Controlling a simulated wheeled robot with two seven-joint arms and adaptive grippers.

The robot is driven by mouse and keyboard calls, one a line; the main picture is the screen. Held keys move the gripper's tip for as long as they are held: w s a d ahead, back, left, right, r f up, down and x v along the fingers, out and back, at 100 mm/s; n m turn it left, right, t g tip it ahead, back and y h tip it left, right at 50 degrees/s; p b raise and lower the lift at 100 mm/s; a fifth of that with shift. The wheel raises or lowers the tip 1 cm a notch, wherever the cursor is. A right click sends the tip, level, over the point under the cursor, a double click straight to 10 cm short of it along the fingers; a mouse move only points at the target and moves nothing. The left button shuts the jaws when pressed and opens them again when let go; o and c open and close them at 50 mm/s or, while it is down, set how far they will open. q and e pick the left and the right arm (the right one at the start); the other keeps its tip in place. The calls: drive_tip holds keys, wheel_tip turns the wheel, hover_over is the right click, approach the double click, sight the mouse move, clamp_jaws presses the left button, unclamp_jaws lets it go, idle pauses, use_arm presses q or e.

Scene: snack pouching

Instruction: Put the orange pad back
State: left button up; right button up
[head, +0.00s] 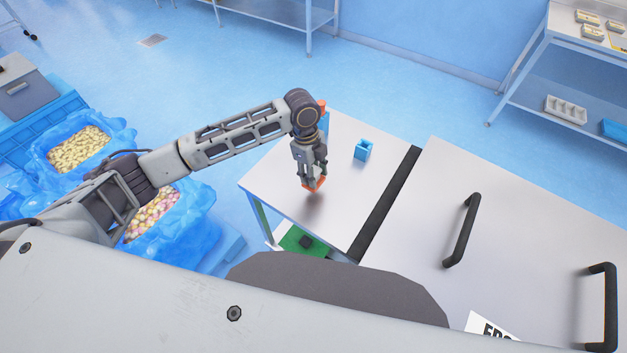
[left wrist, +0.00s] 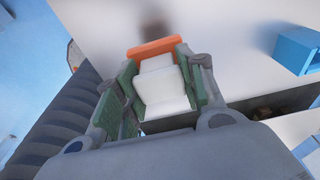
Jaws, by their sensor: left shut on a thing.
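My left gripper (head: 313,180) is over the small metal table, pointing down and shut on the orange pad (head: 316,185). In the left wrist view, the orange pad (left wrist: 154,48) shows as an orange strip beyond a white blocky part (left wrist: 160,85) between the green-lined fingers. The pad seems held above the tabletop, with a dark shadow below. A small blue open holder (head: 362,150) stands on the table to the right of the gripper and also shows in the left wrist view (left wrist: 298,50). Another blue and orange item (head: 323,118) is partly hidden behind my wrist. My right gripper is out of view.
The small table (head: 345,190) is mostly clear. A larger metal surface with black handles (head: 462,230) adjoins it across a dark strip. Blue-lined bins of snacks (head: 78,148) stand at the left. A shelf rack (head: 560,85) stands at the upper right.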

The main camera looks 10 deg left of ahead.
use_arm(q)
drive_tip(key=shift+f, duration=2.15)
drive_tip(key=shift+f, duration=0.1)
drive_tip(key=o, duration=0.9)
drive_tip(key=shift+w+a+r+b, duration=0.1)
drive_tip(key=shift+a+r, duration=0.2)
drive_tip(key=shift+r, duration=1.7)
drive_tip(key=shift+w+a+r+b, duration=0.15)
drive_tip(key=shift+a+r, duration=0.1)
drive_tip(key=shift+r, duration=1.8)
drive_tip(key=shift+w+a+r+b, duration=0.1)
drive_tip(key=shift+a+r, duration=0.2)
drive_tip(key=shift+r, duration=1.7)
drive_tip(key=shift+d, duration=0.1)
